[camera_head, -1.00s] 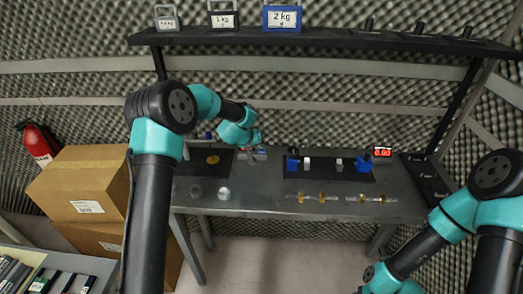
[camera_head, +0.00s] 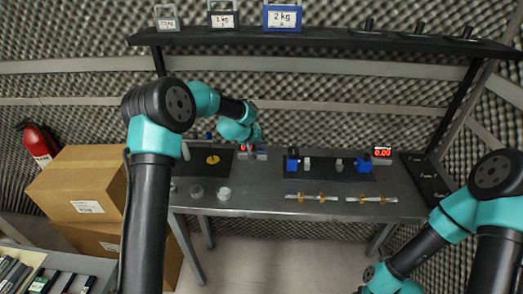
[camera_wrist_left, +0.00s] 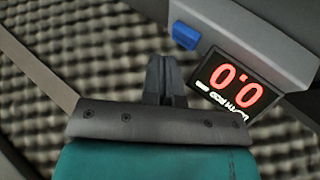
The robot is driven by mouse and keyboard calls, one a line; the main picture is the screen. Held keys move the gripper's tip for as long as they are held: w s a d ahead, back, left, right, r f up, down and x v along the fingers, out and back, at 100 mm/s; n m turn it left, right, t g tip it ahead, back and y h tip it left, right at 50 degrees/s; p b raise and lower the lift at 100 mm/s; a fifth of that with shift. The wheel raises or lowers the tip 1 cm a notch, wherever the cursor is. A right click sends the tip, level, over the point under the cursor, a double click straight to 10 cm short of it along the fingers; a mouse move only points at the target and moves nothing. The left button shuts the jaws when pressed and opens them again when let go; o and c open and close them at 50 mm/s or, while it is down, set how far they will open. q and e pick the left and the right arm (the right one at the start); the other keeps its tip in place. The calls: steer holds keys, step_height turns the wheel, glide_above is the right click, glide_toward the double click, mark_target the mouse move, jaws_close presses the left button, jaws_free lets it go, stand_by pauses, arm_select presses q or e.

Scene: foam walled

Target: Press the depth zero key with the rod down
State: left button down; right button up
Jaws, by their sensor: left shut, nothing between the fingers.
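My left gripper (camera_wrist_left: 161,78) is shut and empty; its two dark fingers lie together in the left wrist view. A blue key (camera_wrist_left: 186,36) on a grey housing (camera_wrist_left: 235,25) is just beyond and right of the fingertips, with a visible gap in the picture. Beside the key, a black display (camera_wrist_left: 238,88) shows red digits reading 0.0, upside down. In the head view my left gripper (camera_head: 247,148) is small and partly hidden at this instrument, by the black mat's right edge. I cannot make out the rod. My right gripper is outside the frame; only its arm shows.
A brass disc (camera_head: 212,160) lies on the left black mat (camera_head: 190,168). Metal pieces (camera_head: 223,193) stand in front of it. Glass tubes (camera_head: 313,197) lie near the front edge. A shelf (camera_head: 330,38) runs above.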

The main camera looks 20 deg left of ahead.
mark_target(260, 149)
arm_select(q)
steer(key=shift+r, duration=2.5)
